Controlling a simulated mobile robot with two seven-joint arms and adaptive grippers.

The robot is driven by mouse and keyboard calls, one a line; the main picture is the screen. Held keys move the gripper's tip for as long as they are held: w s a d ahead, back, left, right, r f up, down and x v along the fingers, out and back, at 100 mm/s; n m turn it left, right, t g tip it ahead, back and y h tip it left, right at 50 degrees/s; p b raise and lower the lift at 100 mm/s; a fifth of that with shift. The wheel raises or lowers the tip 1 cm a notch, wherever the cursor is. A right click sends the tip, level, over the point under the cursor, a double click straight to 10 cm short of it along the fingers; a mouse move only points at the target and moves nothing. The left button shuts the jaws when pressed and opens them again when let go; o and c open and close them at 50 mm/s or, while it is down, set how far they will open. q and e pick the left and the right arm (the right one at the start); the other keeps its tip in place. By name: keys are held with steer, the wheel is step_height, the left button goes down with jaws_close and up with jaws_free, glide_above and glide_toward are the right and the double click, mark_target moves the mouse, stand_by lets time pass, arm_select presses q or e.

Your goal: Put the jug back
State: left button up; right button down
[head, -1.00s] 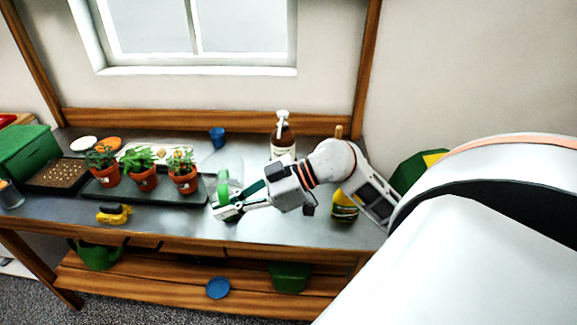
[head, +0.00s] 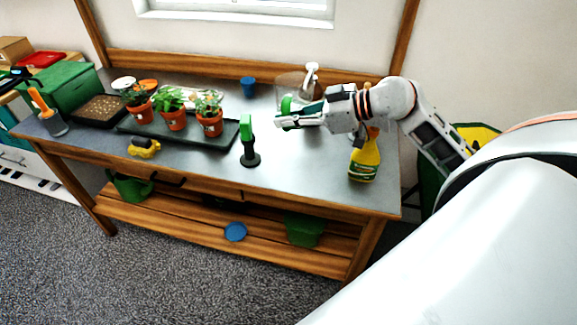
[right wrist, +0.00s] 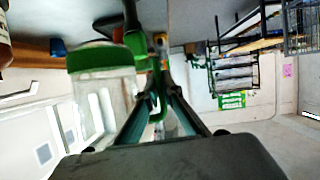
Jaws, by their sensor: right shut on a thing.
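The jug (head: 290,84) is clear with green parts, over the back middle of the metal bench (head: 215,165). My right gripper (head: 279,120) reaches in from the right and is shut on the jug's green handle. In the right wrist view, which is upside down, the jug's clear body (right wrist: 115,92) and green band (right wrist: 100,58) are left of the fingers (right wrist: 160,88). I cannot tell whether the jug's base touches the bench. My left gripper is not in view.
Potted plants (head: 174,122) stand on a dark tray (head: 228,138). A green tool on a black base (head: 249,150) stands in front of the gripper. A pump bottle (head: 312,72) is behind it, and a yellow-green spray bottle (head: 365,160) to its right. A blue cup (head: 248,88) is behind.

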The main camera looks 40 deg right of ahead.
step_height(320, 180, down, 16)
steer(key=shift+r+b, duration=0.1)
steer(key=shift+b, duration=0.8)
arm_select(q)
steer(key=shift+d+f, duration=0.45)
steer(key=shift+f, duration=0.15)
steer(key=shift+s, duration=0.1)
arm_select(e)
steer(key=c, duration=2.2)
jaws_free()
steer(key=shift+f, duration=0.2)
steer(key=shift+c, duration=0.2)
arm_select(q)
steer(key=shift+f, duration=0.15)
arm_select(e)
steer(key=shift+r, duration=0.15)
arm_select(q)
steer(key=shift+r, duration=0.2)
arm_select(e)
steer(key=v, duration=1.2)
